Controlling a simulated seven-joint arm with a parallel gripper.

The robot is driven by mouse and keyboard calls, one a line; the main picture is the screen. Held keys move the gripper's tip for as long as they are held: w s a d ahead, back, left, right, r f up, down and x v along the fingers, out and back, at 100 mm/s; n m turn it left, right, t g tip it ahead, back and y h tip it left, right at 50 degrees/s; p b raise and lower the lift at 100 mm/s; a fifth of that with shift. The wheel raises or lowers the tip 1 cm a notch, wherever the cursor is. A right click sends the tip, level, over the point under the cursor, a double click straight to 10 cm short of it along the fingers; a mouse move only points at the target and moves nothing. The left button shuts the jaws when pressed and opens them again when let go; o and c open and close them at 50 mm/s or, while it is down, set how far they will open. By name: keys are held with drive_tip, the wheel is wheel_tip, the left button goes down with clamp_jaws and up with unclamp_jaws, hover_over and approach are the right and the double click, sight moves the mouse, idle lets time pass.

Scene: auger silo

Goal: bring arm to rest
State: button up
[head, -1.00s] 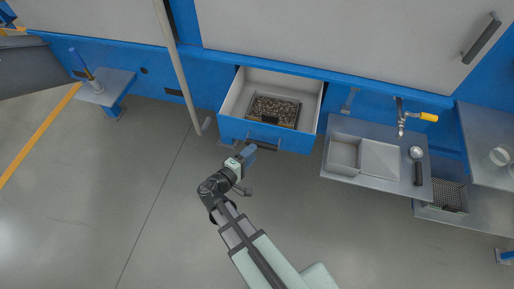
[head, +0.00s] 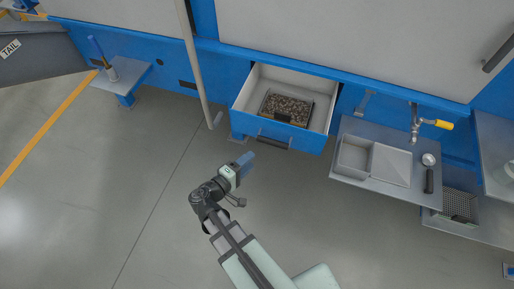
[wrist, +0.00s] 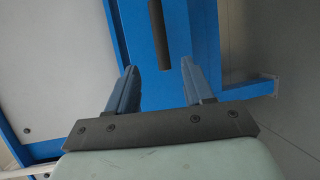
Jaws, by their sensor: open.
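My gripper (head: 247,161) is in front of the blue machine, above the grey floor and short of the open drawer. In the wrist view my gripper (wrist: 160,80) shows two blue fingers spread apart with nothing between them. The open drawer (head: 247,91) has a blue front with a dark handle (head: 274,141). A tray of brown granular material (head: 287,108) sits inside the drawer. The gripper is apart from the handle in the head view.
A steel shelf with a shallow basin (head: 355,155) and a scoop (head: 429,172) is at the right, below a yellow-handled tap (head: 437,124). A pale pole (head: 193,60) stands left of the drawer. A small shelf (head: 128,80) holds a blue-handled tool. Floor to the left is clear.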

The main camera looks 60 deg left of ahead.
drive_tip(key=shift+n, duration=0.3)
drive_tip(key=s+d+f+m+g+h, duration=0.25)
drive_tip(key=d+f+g+h, duration=0.6)
drive_tip(key=d+f, duration=0.65)
drive_tip(key=w+d+f+m+g+h, duration=0.1)
drive_tip(key=w+d+f+m+g, duration=0.3)
drive_tip(key=d, duration=0.4)
drive_tip(key=w+d+f+m+g, duration=0.2)
drive_tip(key=w+d+m, duration=0.25)
drive_tip(key=d, duration=0.25)
drive_tip(key=w+d+f+m+g+h, duration=0.1)
drive_tip(key=w+d+f+m+g, duration=0.3)
drive_tip(key=d, duration=0.4)
drive_tip(key=w+d+m+g+y, duration=0.1)
drive_tip(key=d+m, duration=0.2)
drive_tip(key=d, duration=0.4)
drive_tip(key=d+m+g+y, duration=0.1)
drive_tip(key=d+m+y, duration=0.1)
drive_tip(key=d, duration=0.5)
drive_tip(key=w+d+f+m+g+y, duration=0.1)
drive_tip(key=d+m, duration=0.2)
drive_tip(key=d, duration=0.4)
drive_tip(key=shift+w+d+m, duration=0.35)
drive_tip(key=shift+m, duration=0.05)
